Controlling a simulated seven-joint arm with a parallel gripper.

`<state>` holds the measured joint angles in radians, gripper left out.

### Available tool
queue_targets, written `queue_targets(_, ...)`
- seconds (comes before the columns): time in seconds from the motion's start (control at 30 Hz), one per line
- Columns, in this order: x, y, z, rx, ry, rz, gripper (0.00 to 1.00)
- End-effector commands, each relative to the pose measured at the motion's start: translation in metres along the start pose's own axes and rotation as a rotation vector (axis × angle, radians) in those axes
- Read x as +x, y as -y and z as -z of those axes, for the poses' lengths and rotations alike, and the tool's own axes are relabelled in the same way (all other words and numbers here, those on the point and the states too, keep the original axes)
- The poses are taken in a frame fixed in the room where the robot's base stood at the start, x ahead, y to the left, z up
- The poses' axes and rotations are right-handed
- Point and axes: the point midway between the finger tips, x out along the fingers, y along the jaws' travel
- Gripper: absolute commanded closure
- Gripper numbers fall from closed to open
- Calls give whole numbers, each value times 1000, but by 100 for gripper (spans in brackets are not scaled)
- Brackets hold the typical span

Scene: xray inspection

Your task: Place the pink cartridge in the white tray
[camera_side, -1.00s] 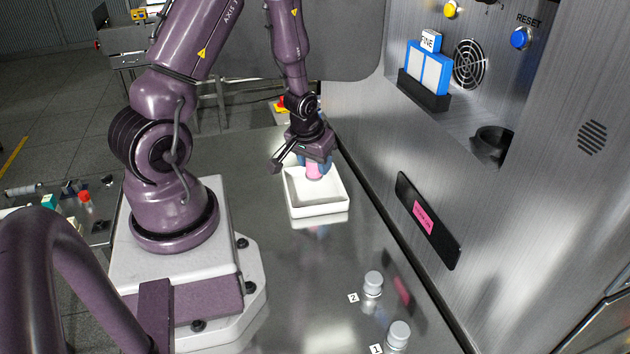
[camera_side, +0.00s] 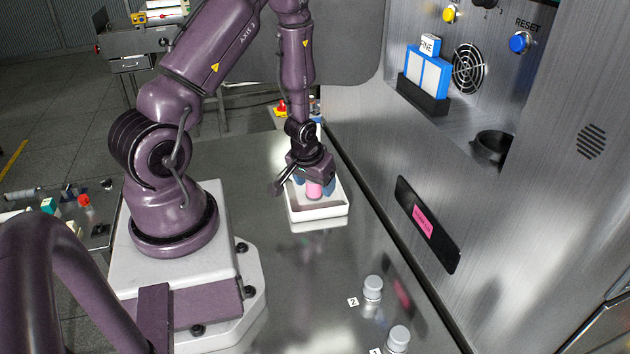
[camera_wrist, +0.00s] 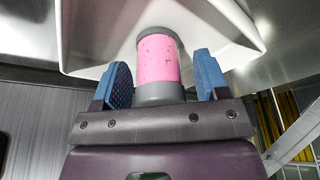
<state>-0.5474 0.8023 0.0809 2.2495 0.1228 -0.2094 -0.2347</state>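The pink cartridge (camera_side: 314,190) has grey ends and stands inside the white tray (camera_side: 320,212), towards its back half. It also shows in the wrist view (camera_wrist: 158,62), with the tray (camera_wrist: 90,30) behind it. My gripper (camera_side: 314,186) is over the tray with its blue fingers on either side of the cartridge. In the wrist view my gripper (camera_wrist: 162,78) is open, with a visible gap between each finger and the cartridge. The cartridge's base is partly hidden by the tray wall and gripper.
A steel wall with a black slot panel (camera_side: 428,222) runs along the right of the bench. Two grey-capped containers (camera_side: 372,288) stand near the front by number labels. A blue block (camera_side: 428,72) sits in a wall recess.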

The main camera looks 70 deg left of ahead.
Motion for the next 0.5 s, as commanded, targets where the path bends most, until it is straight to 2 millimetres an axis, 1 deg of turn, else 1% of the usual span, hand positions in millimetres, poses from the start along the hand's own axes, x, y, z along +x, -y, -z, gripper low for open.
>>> queue_targets(0.17,-1,0,0,0,0,0,32)
queue_targets(0.27,-5,0,1,0,-1,0,32)
queue_targets(0.37,-15,0,2,0,-4,-1,32)
queue_targets(0.5,-40,0,2,0,-6,-1,32)
